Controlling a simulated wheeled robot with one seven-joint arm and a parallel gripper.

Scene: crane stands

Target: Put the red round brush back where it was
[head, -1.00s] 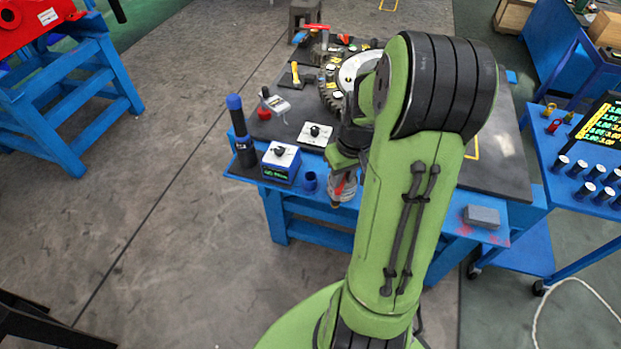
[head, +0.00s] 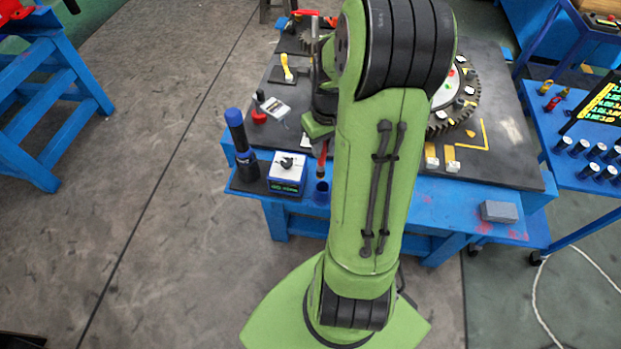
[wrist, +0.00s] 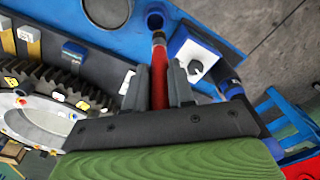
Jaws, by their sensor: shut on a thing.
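My gripper (wrist: 157,69) is shut on the red round brush (wrist: 159,80), whose red handle stands between the two dark fingers in the wrist view. In the head view the brush (head: 322,160) hangs down from my gripper, which is mostly hidden by my arm. Its lower end is at a small blue cup (head: 322,191) on the blue front edge of the table. In the wrist view the far end of the brush meets the near side of this cup's dark opening (wrist: 154,20). I cannot tell whether the end is inside the cup.
A blue box with a white top and black knob (head: 287,172) stands just left of the cup. A dark blue-capped cylinder (head: 240,140) stands farther left. A large toothed gear (head: 462,100) lies on the table to the right. A grey block (head: 499,211) lies at the front right.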

